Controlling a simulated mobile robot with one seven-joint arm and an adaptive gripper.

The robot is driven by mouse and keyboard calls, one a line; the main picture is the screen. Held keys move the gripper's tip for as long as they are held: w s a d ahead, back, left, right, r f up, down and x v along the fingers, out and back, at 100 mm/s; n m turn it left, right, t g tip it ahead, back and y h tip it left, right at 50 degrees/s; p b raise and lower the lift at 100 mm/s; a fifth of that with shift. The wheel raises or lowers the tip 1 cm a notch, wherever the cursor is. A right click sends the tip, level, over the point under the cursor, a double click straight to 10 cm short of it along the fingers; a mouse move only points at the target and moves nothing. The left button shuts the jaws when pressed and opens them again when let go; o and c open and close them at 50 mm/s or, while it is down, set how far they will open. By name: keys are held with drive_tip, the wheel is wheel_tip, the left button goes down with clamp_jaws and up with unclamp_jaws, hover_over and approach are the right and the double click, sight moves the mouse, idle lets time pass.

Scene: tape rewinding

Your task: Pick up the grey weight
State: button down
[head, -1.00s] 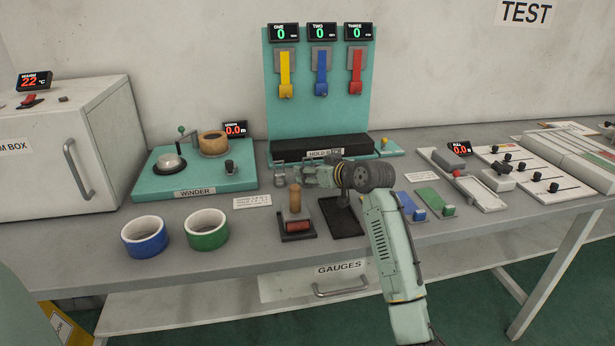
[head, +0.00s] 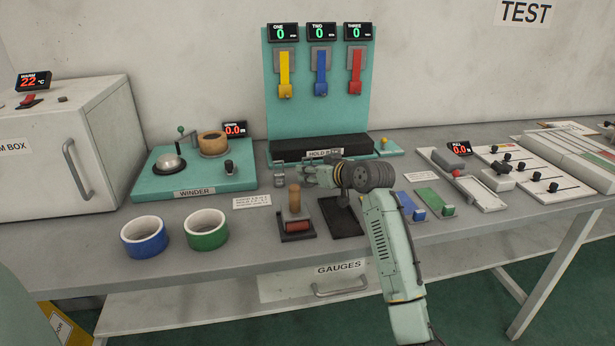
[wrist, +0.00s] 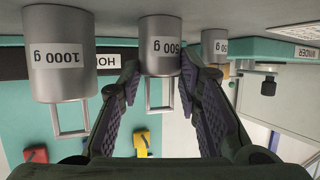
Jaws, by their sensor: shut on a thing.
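Three grey metal cylinder weights with wire handles show in the wrist view, which is upside down. The 500 g grey weight (wrist: 161,48) stands in the middle, between my gripper's fingertips (wrist: 161,72). My gripper is shut on this weight, with one padded finger at each side of it. The larger 1000 g weight (wrist: 59,60) is to the left, and a smaller weight (wrist: 214,46) is to the right, farther off. In the head view my gripper (head: 301,177) is low at the bench, in front of the black hold bar, and largely hides what it holds.
The black hold bar (head: 290,150) and the teal panel (head: 319,118) with three coloured levers stand behind. The winder (head: 160,186) and blue and green tape rolls are at left.

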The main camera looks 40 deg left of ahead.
drive_tip(key=shift+r, duration=0.1)
drive_tip(key=shift+r+b, duration=0.45)
drive_tip(key=shift+r, duration=0.3)
drive_tip(key=shift+d+r+b, duration=0.1)
drive_tip(key=shift+r+b, duration=0.4)
drive_tip(key=shift+r, duration=0.45)
drive_tip(key=s+d+b, duration=0.1)
drive_tip(key=s+d, duration=0.1)
drive_tip(key=d, duration=0.2)
drive_tip(key=s+d+r+b, duration=0.1)
drive_tip(key=s+d, duration=0.2)
drive_tip(key=d, duration=0.2)
drive_tip(key=s+d+b, duration=0.2)
drive_tip(key=s+d, duration=0.1)
drive_tip(key=d, duration=0.1)
drive_tip(key=shift+s+d+r, duration=0.2)
drive_tip(key=shift+s+r, duration=0.05)
